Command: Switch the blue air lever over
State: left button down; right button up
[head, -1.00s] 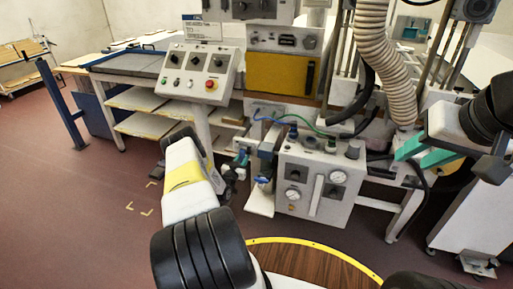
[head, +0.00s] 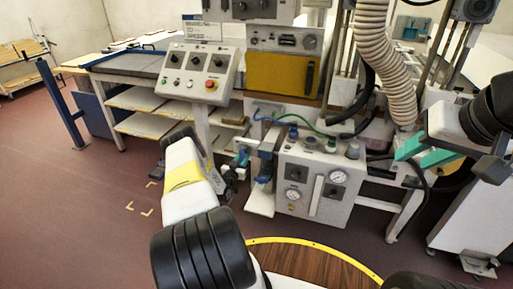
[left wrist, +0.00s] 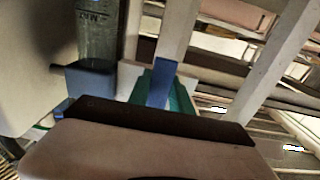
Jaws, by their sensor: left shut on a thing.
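The blue lever (left wrist: 160,84) shows in the left wrist view as a flat blue bar standing between the teal fingers of my left gripper (left wrist: 166,96). The gripper is shut on it. In the head view my left gripper (head: 240,162) is beside the left side of the grey air panel (head: 315,190), among small fittings; the lever is hard to make out there. My right gripper (head: 420,155) is at the right in the head view, its teal fingers apart and empty, away from the lever.
A clear bowl with a blue base (left wrist: 92,78) stands close left of the lever in the left wrist view. In the head view, a control box (head: 198,72) with a red button is up left, and a ribbed hose (head: 385,60) hangs at the right.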

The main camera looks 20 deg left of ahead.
aim_at(251, 149)
pick_arm(q)
jog(key=shift+n, duration=0.3)
jog(key=n, duration=0.2)
jog(key=d+n, duration=0.1)
jog(key=n, duration=0.1)
jog(key=shift+d+r, duration=0.15)
jog(key=shift+r, duration=0.05)
jog(key=n, duration=0.3)
jog(key=d+r+n, duration=0.1)
jog(key=n, duration=0.4)
jog(key=shift+d+r+n, duration=0.25)
jog(key=shift+r+n, duration=0.05)
jog(key=shift+d+r+n, duration=0.1)
jog(key=shift+r+n, duration=0.25)
jog(key=shift+n, duration=0.85)
jog(key=shift+d+r+n, duration=0.1)
jog(key=shift+r+n, duration=0.2)
jog(key=shift+n, duration=0.9)
jog(key=c, duration=1.2)
grip_release()
jog(key=shift+o, duration=0.2)
